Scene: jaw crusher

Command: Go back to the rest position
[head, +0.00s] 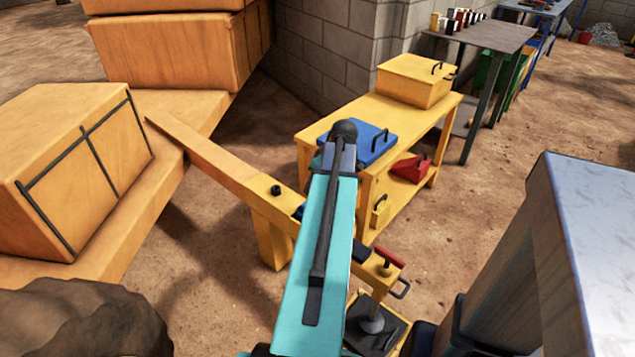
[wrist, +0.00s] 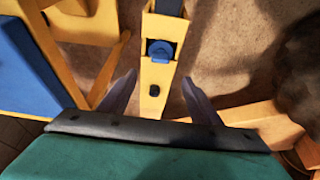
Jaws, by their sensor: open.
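My gripper (wrist: 158,76) shows in the wrist view with its two fingers spread apart and nothing held between them. A long yellow beam (head: 215,160) lies beyond the fingers; in the wrist view the beam (wrist: 155,105) runs between them. It bears a black knob (head: 276,190) and a blue fitting (wrist: 160,50). I cannot tell how far the fingertips are from the beam. In the head view my teal arm reaches over the beam and hides part of it; the fingers cannot be made out there.
A yellow bench (head: 440,120) holds a blue box (head: 370,145) and a yellow box (head: 415,80); a red box (head: 408,168) sits on its lower shelf. Orange machine blocks (head: 75,165) stand left, a rock (head: 80,318) lower left. A grey table (head: 490,37) stands behind. Dirt ground (head: 480,240) is open right of the bench.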

